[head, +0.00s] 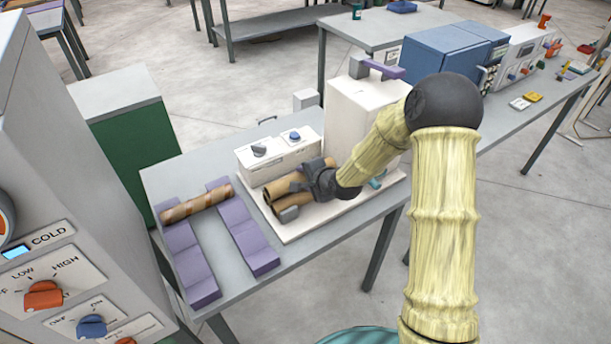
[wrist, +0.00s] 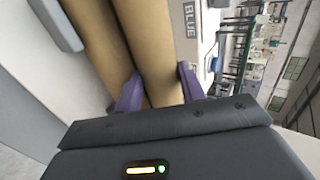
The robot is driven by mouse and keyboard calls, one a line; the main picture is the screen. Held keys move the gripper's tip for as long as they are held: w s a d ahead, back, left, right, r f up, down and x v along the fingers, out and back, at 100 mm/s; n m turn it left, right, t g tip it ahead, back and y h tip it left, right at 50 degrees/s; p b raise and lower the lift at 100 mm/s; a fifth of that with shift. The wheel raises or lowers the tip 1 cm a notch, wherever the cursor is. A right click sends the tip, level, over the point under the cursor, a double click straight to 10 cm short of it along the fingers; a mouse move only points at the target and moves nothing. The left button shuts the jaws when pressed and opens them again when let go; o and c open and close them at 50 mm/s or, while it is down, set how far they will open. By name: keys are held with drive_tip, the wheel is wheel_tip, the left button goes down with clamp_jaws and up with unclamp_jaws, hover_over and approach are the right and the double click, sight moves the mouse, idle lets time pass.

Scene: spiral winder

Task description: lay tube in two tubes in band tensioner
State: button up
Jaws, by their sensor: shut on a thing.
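Two plain tan tubes lie side by side in the band tensioner on its white base plate (head: 318,222): a rear tube (head: 283,184) and a front tube (head: 283,202). My gripper (head: 312,182) is over their right part. In the wrist view its purple fingertips (wrist: 159,88) straddle one tan tube (wrist: 150,35), the one nearer the panel marked BLUE, and are shut on it. The other tube (wrist: 88,40) lies close alongside, outside the fingers.
A brown tube with spiral stripes (head: 195,203) lies across two purple cradle rails (head: 240,230) at the left. A white control box with knobs (head: 275,152) and a tall white housing (head: 355,115) stand behind the tubes. A grey block (head: 288,214) sits at the front tube.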

drive_tip(key=shift+d+f, duration=0.1)
drive_tip(key=shift+f, duration=0.2)
